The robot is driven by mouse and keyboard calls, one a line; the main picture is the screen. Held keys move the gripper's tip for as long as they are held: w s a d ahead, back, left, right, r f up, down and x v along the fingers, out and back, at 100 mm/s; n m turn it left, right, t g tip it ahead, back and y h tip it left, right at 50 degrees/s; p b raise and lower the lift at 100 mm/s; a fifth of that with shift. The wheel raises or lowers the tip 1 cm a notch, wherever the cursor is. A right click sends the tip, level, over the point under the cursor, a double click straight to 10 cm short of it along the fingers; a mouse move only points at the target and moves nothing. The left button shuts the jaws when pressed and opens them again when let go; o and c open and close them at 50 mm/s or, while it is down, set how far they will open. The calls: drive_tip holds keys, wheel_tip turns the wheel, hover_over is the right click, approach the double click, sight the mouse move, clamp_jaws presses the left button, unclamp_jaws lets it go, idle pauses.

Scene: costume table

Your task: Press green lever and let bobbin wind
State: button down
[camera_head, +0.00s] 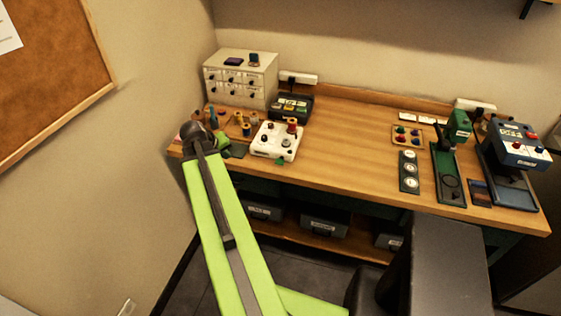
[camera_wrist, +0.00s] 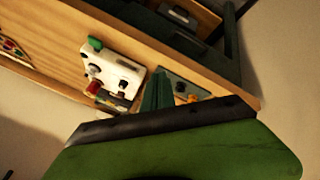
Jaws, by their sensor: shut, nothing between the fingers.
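The white bobbin winder (camera_head: 277,143) stands on the wooden table, left of the table's middle. It also shows in the wrist view (camera_wrist: 126,70). Its green lever (camera_head: 279,161) sticks out at the front edge, and it shows in the wrist view (camera_wrist: 95,43). A red thread spool (camera_head: 292,125) stands at the winder's back right corner. I cannot tell the bobbin from the small dark parts on top. My gripper (camera_head: 222,143) is left of the winder, apart from the lever. In the wrist view its dark green fingers (camera_wrist: 158,91) are together, with nothing between them.
Several thread spools (camera_head: 240,122) stand behind my gripper. A drawer cabinet (camera_head: 241,78) and a dark labelled box (camera_head: 291,107) stand behind the winder. The table (camera_head: 345,138) is clear right of the winder. Dark tools and a blue machine (camera_head: 521,144) fill its right end.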

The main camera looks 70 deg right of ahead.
drive_tip(key=s+d+r+m+g+h, duration=0.1)
drive_tip(key=s+d+r+m+g, duration=0.1)
drive_tip(key=s+d, duration=1)
drive_tip(key=s+r, duration=0.1)
drive_tip(key=s, duration=0.3)
drive_tip(key=shift+d+m+h, duration=0.25)
drive_tip(key=shift+m+h, duration=0.05)
drive_tip(key=shift+h, duration=0.1)
drive_tip(key=shift+f, duration=0.1)
drive_tip(key=b, duration=0.9)
approach(281, 160)
drive_tip(key=d+f, duration=0.2)
drive_tip(key=d, duration=0.1)
drive_tip(key=s+d, duration=0.1)
drive_tip(key=d, duration=0.1)
drive_tip(key=shift+s+d+f, duration=0.1)
drive_tip(key=shift+f, duration=0.3)
drive_tip(key=shift+f+b, duration=0.35)
drive_tip(key=shift+f+b, duration=0.95)
idle(0.5)
drive_tip(key=shift+r+p, duration=1.35)
drive_tip(key=shift+p, duration=0.05)
